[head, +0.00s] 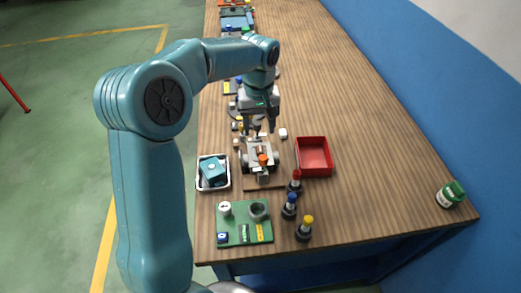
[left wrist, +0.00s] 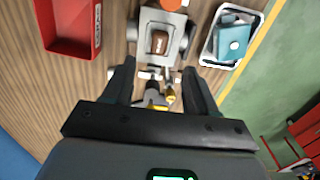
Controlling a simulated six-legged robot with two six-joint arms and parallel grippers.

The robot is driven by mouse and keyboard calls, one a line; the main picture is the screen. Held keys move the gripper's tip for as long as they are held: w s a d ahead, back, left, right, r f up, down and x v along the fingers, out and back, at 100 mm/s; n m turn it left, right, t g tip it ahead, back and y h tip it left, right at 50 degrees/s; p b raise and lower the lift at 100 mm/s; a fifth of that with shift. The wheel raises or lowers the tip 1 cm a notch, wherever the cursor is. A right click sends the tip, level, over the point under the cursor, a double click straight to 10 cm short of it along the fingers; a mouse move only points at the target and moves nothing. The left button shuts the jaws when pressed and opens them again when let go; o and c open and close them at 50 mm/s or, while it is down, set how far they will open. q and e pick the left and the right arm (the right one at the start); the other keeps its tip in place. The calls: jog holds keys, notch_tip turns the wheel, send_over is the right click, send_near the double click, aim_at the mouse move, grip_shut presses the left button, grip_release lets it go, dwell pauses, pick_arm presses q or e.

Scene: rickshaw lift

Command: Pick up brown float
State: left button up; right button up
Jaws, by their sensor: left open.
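The brown float (left wrist: 160,42) lies in the grey frame of a small wheeled rickshaw (left wrist: 153,22), seen in the left wrist view. In the head view the rickshaw (head: 272,158) stands on the table below my left gripper (head: 258,131); I cannot make out the float clearly there. In the left wrist view my left gripper (left wrist: 158,66) is open, its fingers spread apart. The float is ahead of the fingertips, with nothing held between them. My right gripper is not in view.
A red bin (head: 313,156) stands right of the rickshaw, and a white tray (head: 213,186) with a teal block stands left. Nearer are a green board (head: 245,223) and several dark bottles with coloured caps. A green-capped jar (head: 451,195) is far right. The table's right side is mostly clear.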

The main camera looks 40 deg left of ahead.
aim_at(260, 150)
pick_arm(q)
jog(key=shift+f, duration=0.8)
jog(key=shift+s+d+f, duration=0.3)
jog(key=shift+s, duration=0.15)
jog(key=f, duration=0.4)
jog(key=shift+w+f+p, duration=0.1)
jog(key=shift+w+p, duration=0.2)
jog(key=shift+p, duration=0.1)
jog(key=shift+s+d+f, duration=0.1)
jog(key=shift+f, duration=0.45)
jog(key=c, duration=0.9)
grip_shut()
